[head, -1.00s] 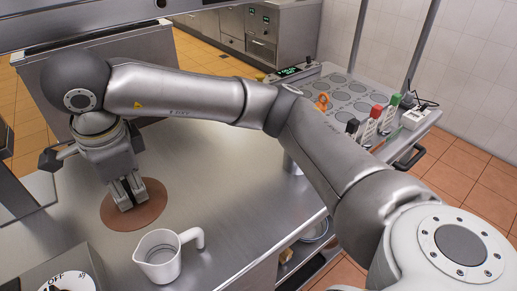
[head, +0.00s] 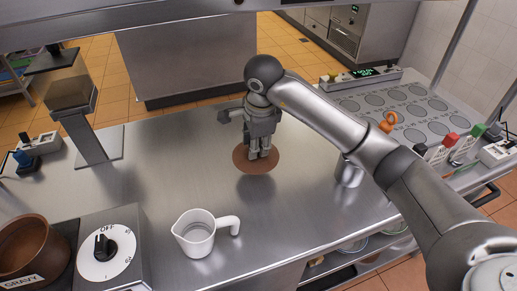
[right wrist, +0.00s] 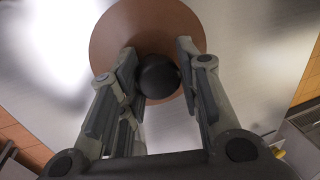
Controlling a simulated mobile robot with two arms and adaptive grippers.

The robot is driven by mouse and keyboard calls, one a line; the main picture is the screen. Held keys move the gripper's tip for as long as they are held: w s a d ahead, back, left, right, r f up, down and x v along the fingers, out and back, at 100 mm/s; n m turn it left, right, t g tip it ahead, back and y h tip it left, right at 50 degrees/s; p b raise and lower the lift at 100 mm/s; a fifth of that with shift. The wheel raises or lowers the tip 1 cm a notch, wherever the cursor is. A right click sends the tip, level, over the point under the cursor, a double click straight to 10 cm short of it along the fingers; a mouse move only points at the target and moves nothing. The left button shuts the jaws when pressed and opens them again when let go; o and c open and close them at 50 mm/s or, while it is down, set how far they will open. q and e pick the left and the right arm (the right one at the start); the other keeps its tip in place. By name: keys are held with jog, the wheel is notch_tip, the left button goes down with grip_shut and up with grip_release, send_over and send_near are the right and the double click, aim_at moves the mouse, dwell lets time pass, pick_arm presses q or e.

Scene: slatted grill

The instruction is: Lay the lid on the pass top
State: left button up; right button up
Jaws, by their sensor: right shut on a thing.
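The lid (head: 242,160) is a flat copper-brown disc with a black knob. It also shows in the right wrist view (right wrist: 112,35), its black knob (right wrist: 158,77) between my fingers. My right gripper (head: 260,154) points down over the lid and is shut on its knob; it shows close up in the right wrist view (right wrist: 160,75). The pass top (head: 150,185) is the brushed steel counter under the lid. A soft dark patch shows on the steel by the lid; I cannot tell whether the lid touches the steel. My left gripper is out of view.
A white jug (head: 198,240) stands in front of the lid. A dial box (head: 105,250) and brown gravy pot (head: 30,250) are at front left. A steel container (head: 349,172) stands right of the lid. Bare steel lies left of the lid.

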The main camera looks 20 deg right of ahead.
jog(key=shift+w+d+f, duration=0.2)
jog(key=shift+w+f, duration=0.25)
jog(key=shift+f, duration=0.1)
jog(key=shift+w+d+f, duration=0.15)
jog(key=shift+w+f, duration=0.25)
jog(key=shift+f, duration=0.1)
jog(key=p+x, duration=0.2)
jog(key=shift+d+f, duration=0.2)
jog(key=shift+f, duration=0.25)
jog(key=shift+w+f, duration=0.1)
jog(key=shift+f, duration=0.45)
jog(key=o, duration=1.2)
jog(key=shift+f, duration=0.1)
